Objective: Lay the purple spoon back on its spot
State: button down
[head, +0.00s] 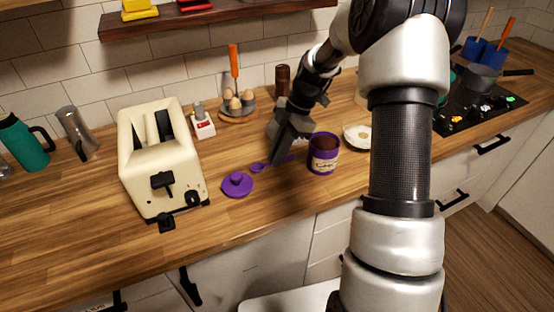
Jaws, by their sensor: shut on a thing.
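The purple spoon (257,168) is low over the wooden counter, between the purple lid and the purple jar. Its left end shows, and a short purple part shows to the right of my gripper's fingers. My gripper (278,160) points down and is shut on the spoon, hiding its middle. Whether the spoon touches the counter I cannot tell. The purple jar (323,153), open with dark brown contents, stands just right of my gripper. The purple lid (237,184) lies on the counter to the left. I cannot make out a marked spot for the spoon.
A cream toaster (155,175) stands to the left. An egg holder (237,116) with several eggs and a dark brown cylinder (283,80) stand behind. A small white dish (357,137) is right of the jar. The counter in front of the lid is clear.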

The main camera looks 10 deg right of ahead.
jog(key=shift+f, duration=0.95)
jog(key=shift+f, duration=0.15)
jog(key=c, duration=1.8)
grip_release()
jog(key=v, duration=1.2)
jog(key=shift+a, duration=0.1)
